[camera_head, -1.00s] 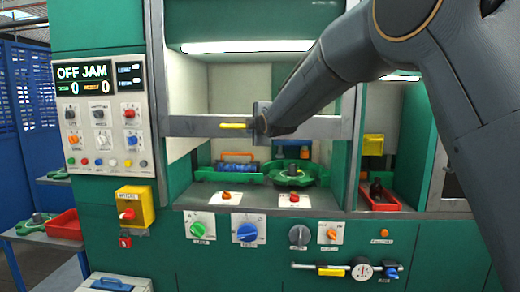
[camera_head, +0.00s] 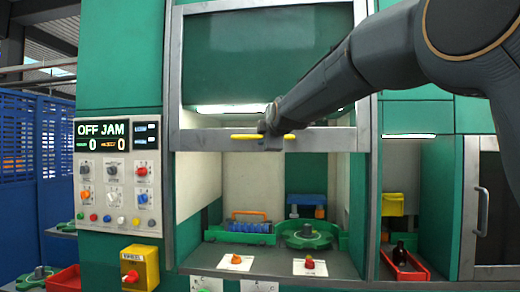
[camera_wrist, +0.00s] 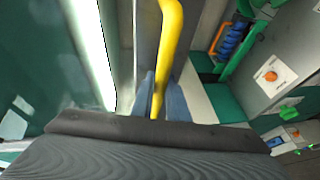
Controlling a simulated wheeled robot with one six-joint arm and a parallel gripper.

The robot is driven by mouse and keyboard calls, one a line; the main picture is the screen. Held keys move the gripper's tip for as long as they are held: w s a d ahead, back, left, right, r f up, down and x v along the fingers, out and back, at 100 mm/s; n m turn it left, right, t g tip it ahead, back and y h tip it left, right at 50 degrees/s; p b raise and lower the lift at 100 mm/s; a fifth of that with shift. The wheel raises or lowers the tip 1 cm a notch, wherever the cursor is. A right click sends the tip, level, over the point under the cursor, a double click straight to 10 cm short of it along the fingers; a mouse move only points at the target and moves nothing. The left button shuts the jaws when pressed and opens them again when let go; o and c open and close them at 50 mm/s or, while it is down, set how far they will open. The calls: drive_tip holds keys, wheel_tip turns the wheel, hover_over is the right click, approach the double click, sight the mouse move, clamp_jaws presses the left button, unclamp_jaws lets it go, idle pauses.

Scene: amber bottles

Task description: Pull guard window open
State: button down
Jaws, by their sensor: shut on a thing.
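The guard window (camera_head: 270,45) is a grey-framed panel on the front of the green machine. Its bottom rail (camera_head: 210,140) carries a horizontal yellow handle (camera_head: 246,137). The window is raised, with an opening below the rail into the work bay. My gripper (camera_head: 270,131) is shut on the yellow handle near its middle, and my arm hides part of the frame on the right. In the wrist view, the handle (camera_wrist: 171,30) runs between the two blue-grey fingers of my gripper (camera_wrist: 160,98).
Inside the bay are a blue roller part (camera_head: 250,227) and a green round fixture (camera_head: 306,236). A control panel (camera_head: 118,178) reading "OFF JAM" and a yellow switch box (camera_head: 139,268) are at the left. A red tray (camera_head: 405,268) with a dark bottle is at the right.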

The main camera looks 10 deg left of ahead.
drive_tip(key=shift+r+b, duration=0.3)
drive_tip(key=shift+r, duration=2.05)
drive_tip(key=c, duration=1.7)
unclamp_jaws()
drive_tip(key=shift+s+d, duration=0.1)
drive_tip(key=shift+b+v, duration=1.75)
drive_tip(key=shift+v, duration=2)
drive_tip(key=shift+f, duration=0.1)
